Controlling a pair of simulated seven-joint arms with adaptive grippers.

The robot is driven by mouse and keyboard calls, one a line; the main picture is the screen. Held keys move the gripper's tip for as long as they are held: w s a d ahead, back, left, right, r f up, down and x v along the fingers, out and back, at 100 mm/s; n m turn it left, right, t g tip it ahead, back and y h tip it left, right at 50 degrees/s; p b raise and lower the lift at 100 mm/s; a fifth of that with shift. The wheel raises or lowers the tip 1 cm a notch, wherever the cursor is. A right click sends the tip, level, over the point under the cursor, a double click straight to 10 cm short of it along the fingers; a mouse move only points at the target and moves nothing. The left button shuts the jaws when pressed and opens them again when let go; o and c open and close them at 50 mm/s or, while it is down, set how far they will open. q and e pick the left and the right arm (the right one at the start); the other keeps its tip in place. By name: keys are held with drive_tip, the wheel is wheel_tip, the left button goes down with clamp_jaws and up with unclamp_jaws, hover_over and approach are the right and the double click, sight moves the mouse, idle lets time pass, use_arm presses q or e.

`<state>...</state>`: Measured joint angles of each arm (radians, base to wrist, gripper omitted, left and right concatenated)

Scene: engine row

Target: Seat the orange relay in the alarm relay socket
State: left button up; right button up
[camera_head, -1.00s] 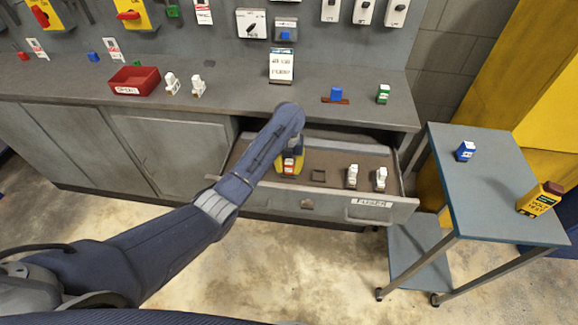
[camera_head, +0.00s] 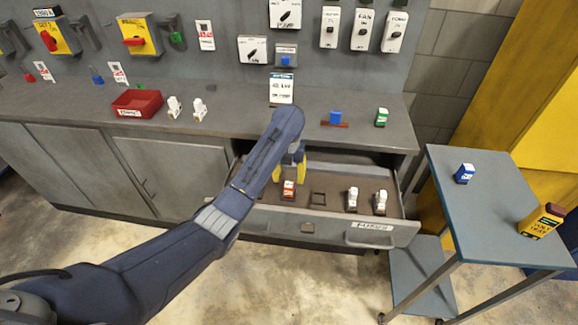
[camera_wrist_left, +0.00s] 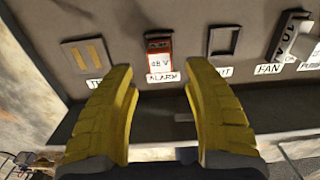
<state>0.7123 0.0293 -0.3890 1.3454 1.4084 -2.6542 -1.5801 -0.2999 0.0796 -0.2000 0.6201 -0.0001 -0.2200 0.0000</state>
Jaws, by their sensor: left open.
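The orange relay (camera_head: 289,188) stands in the open drawer, and in the left wrist view the relay (camera_wrist_left: 159,55) shows a white "48 V" label. It stands at the socket place with the ALARM label (camera_wrist_left: 162,77); the socket itself is hidden beneath it, and I cannot tell how deep it sits. My left gripper (camera_head: 289,172) is open and empty, just above and behind the relay in the head view. In the left wrist view the yellow fingers (camera_wrist_left: 160,88) are spread wide, apart from the relay. My right gripper is out of view.
An empty socket (camera_head: 318,199) lies right of the relay, then two white relays (camera_head: 352,198) farther right in the drawer (camera_head: 335,213). A red bin (camera_head: 137,103) stands on the counter (camera_head: 235,108). A cart (camera_head: 490,205) at right carries a blue item (camera_head: 465,173) and a yellow meter (camera_head: 541,221).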

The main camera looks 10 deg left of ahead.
sight(289, 184)
use_arm(q)
wheel_tip(289, 184, up, 4)
drive_tip(key=shift+w+f, duration=0.15)
drive_tip(key=shift+r, duration=0.65)
